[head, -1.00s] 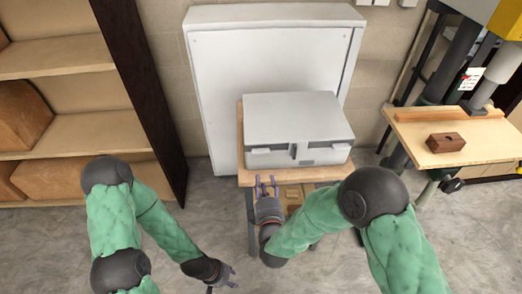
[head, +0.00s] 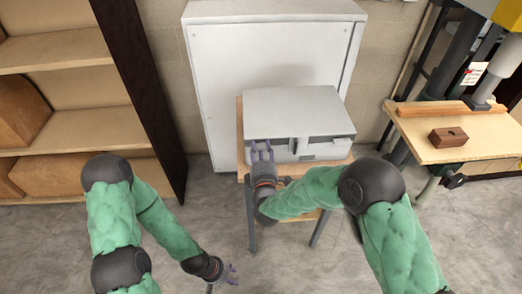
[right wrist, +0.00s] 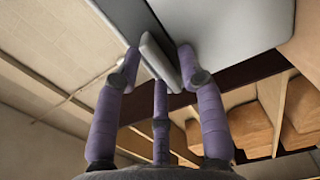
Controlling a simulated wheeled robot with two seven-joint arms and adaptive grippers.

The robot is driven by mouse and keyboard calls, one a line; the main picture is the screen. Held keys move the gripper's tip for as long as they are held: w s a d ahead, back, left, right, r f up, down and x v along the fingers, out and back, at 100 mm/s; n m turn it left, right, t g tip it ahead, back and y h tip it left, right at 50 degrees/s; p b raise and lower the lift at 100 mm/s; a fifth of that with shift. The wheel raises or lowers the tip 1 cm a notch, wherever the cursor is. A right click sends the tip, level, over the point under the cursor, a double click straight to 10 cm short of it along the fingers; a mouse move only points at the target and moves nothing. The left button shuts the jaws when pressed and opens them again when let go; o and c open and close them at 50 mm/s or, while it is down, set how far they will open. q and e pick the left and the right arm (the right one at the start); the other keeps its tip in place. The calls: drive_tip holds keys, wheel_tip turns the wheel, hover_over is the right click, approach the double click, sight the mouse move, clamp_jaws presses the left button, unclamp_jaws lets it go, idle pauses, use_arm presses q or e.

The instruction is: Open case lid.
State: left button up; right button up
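The grey case (head: 295,115) sits on a small wooden table with its lid (head: 295,108) down. Its front face has a light panel at each side and a dark slot near the middle. My right gripper (head: 262,148) is at the left part of the case front and hides part of it. In the right wrist view, its purple fingers (right wrist: 160,62) are spread, with a thin light grey plate (right wrist: 158,62) of the case between the tips. I cannot tell whether they touch it. My left gripper (head: 229,273) is low over the floor, away from the case, empty, with fingers apart.
A tall white cabinet (head: 265,50) stands right behind the case. A brown shelf unit (head: 70,130) is on the left. A drill press with a wooden table (head: 475,145) and a brown block (head: 447,137) stands on the right. The floor in front is clear.

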drive_tip(key=shift+w, duration=0.25)
clamp_jaws()
drive_tip(key=shift+r, duration=0.1)
